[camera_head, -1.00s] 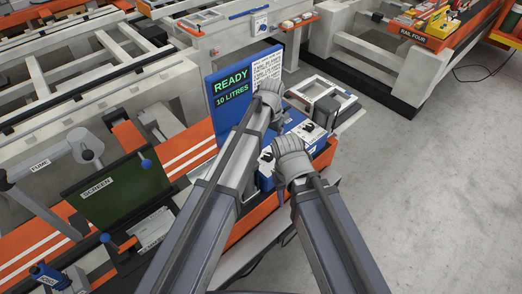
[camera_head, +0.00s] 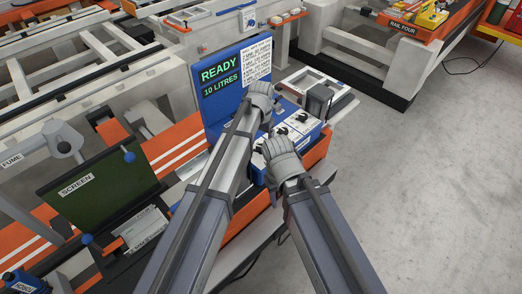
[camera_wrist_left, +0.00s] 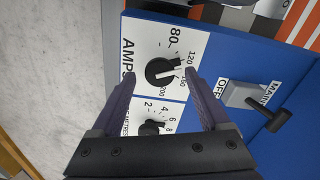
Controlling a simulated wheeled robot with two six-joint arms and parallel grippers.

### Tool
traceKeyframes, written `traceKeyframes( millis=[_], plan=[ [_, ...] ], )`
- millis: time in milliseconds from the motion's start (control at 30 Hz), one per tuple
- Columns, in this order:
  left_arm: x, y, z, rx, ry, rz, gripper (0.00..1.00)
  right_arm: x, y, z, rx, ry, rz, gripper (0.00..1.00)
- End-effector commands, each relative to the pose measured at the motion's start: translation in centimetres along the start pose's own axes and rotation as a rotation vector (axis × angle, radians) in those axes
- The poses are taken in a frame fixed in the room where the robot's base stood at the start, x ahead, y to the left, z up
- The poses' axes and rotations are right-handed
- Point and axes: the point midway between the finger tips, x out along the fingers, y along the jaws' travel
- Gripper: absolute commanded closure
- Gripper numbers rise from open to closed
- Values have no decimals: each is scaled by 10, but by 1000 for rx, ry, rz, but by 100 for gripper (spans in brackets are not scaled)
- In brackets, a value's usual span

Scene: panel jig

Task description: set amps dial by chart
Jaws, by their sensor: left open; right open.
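The amps dial (camera_wrist_left: 160,72) is a black knob on a white plate in the left wrist view. Figures 80, 120, 160 and 200 stand around it; I cannot read its pointer surely. My left gripper (camera_wrist_left: 161,76) is open, its two fingers on either side of the knob; I cannot tell whether they touch it. In the head view my left gripper (camera_head: 263,92) is over the blue panel (camera_head: 262,181), its fingers hidden. My right gripper (camera_head: 282,150) is open at the panel's near side. The chart (camera_head: 257,62) is a white printed sheet beside a READY, 10 LITRES display (camera_head: 217,82).
A second black dial (camera_wrist_left: 151,128) sits close below the amps dial. A MAIN switch (camera_wrist_left: 264,106) with a black lever is to the right, by an OFF label. Grey floor (camera_head: 430,190) is clear at right.

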Motion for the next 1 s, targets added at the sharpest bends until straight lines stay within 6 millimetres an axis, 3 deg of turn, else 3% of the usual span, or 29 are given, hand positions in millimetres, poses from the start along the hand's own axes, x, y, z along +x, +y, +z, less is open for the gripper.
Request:
traceKeyframes(
  millis=[100, 400, 1000],
  plan=[
    [11, 0, 0, 0, 0, 0, 21, 11, -1, -1, 0, 0, 0, 50],
    [10, 0, 0, 0, 0, 0, 21, 10, -1, -1, 0, 0, 0, 50],
    [10, 0, 0, 0, 0, 0, 88, 10, -1, -1, 0, 0, 0, 50]
  ],
)
